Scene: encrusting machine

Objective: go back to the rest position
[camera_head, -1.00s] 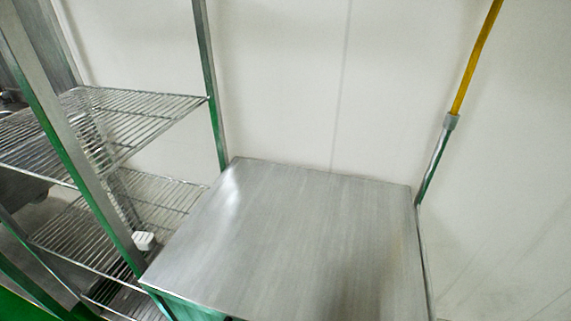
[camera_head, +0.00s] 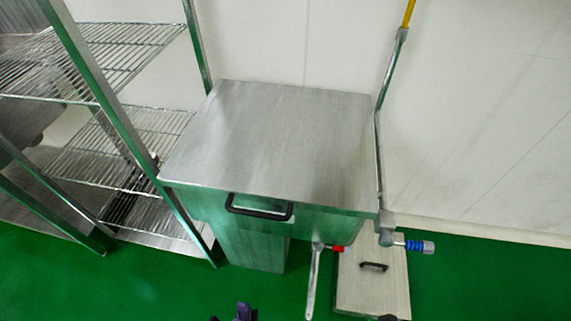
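Dark tips of my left gripper (camera_head: 240,312) show at the bottom edge of the head view, left of the middle. Only their ends are in the picture, over the green floor, so I cannot tell whether it is open or shut. A small dark sliver, seemingly my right gripper (camera_head: 388,317), shows at the bottom edge further right. Its fingers are cut off by the frame. I see nothing held in either.
A steel cabinet (camera_head: 270,140) with a black handle (camera_head: 259,208) stands ahead. A wire shelf rack (camera_head: 110,130) is at its left. Pipework with a blue-handled valve (camera_head: 414,246) and a low steel box (camera_head: 350,285) are at right. Green floor (camera_head: 480,285) is open at right.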

